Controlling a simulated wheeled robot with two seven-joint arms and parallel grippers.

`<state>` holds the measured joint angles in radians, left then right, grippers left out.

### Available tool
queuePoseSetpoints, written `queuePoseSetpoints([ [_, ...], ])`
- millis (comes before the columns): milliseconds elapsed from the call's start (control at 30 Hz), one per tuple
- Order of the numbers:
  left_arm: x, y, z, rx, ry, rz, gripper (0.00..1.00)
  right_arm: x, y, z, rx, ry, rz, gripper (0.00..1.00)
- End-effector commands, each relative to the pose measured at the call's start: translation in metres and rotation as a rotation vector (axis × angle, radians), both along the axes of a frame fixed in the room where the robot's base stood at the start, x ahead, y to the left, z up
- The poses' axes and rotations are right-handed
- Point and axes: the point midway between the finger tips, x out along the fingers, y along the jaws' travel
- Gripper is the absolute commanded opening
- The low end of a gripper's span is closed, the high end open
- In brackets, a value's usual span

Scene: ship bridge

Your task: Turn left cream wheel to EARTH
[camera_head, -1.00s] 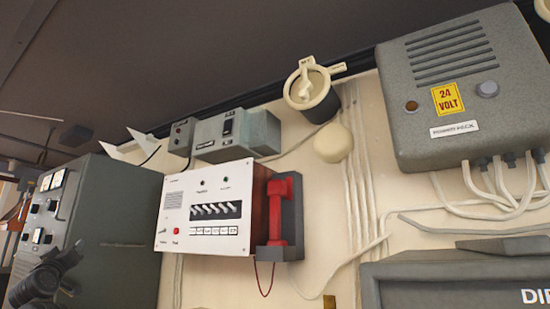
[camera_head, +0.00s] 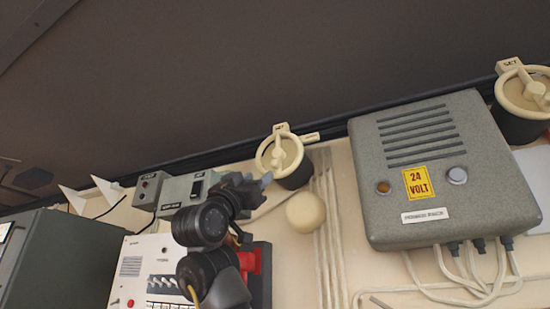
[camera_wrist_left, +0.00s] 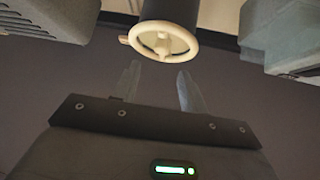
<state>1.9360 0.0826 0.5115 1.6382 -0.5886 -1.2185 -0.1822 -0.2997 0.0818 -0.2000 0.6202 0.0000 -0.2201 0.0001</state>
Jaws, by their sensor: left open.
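The left cream wheel (camera_head: 279,154) is a spoked ring on a dark round drum, high on the wall. A label plate sits at its top, its text too small to read surely, and a cream peg sticks out to its right. In the left wrist view the wheel (camera_wrist_left: 162,43) is just beyond my fingertips, with a clear gap. My left gripper (camera_head: 260,183) is just below and left of the wheel, not touching it. In the wrist view its two fingers (camera_wrist_left: 158,78) are apart with nothing between them. My right gripper is out of view.
A second cream wheel (camera_head: 524,92) is at the far right. A grey 24 VOLT box (camera_head: 440,160) stands between the wheels. A cream dome (camera_head: 305,211) and cables are below the left wheel. A grey switch box (camera_head: 183,190) is left of my gripper.

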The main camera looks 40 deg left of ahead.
Motion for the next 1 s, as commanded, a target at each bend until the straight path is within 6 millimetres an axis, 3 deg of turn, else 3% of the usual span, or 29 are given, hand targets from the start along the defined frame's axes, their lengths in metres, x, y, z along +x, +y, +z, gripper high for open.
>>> queuePoseSetpoints([
  [233,0.007,0.000,0.010,0.001,0.002,0.000,0.43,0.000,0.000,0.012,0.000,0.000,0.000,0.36],
  [700,0.061,0.007,0.065,0.000,0.003,0.000,0.43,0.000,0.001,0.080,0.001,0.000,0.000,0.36],
  [1000,0.077,0.009,0.075,0.000,0.001,-0.001,0.43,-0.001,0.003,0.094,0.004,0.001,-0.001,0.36],
])
